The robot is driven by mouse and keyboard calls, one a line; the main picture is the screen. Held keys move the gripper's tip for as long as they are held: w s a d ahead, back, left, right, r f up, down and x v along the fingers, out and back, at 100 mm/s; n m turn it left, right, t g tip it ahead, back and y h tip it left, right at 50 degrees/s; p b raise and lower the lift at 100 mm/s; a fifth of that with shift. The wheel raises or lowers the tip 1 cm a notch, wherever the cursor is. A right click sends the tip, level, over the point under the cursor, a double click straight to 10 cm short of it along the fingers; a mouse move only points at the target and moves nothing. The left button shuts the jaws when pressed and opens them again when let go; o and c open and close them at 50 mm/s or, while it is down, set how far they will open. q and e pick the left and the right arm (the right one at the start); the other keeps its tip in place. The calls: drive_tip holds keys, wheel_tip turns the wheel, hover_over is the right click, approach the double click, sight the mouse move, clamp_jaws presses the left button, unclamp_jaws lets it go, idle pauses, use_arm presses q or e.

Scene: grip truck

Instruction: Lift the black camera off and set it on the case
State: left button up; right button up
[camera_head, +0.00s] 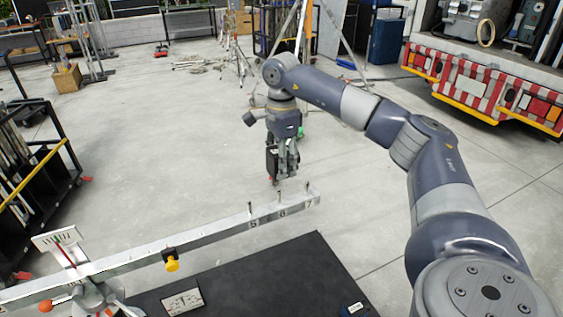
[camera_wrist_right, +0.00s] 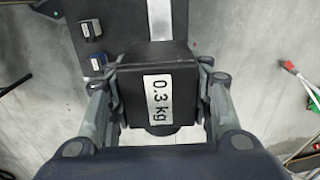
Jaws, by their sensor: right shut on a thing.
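A black camera-like block (camera_wrist_right: 131,88) with a white "0.3 kg" label is between the fingers of my right gripper (camera_wrist_right: 160,100). Rounded dark parts show at its top and bottom edges in the right wrist view. In the head view the black block (camera_head: 275,163) hangs upright in my right gripper (camera_head: 283,160), just beyond the numbered end of a metal beam (camera_head: 210,240). The fingers press on its two sides. My left gripper is out of view.
The beam carries upright pins near numbers 5 to 7 and a yellow weight (camera_head: 172,264). A black rack (camera_head: 35,180) stands left, a red-striped truck (camera_head: 490,85) right.

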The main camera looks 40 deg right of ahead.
drive_tip(key=shift+r+p, duration=3.9)
drive_tip(key=shift+r, duration=0.85)
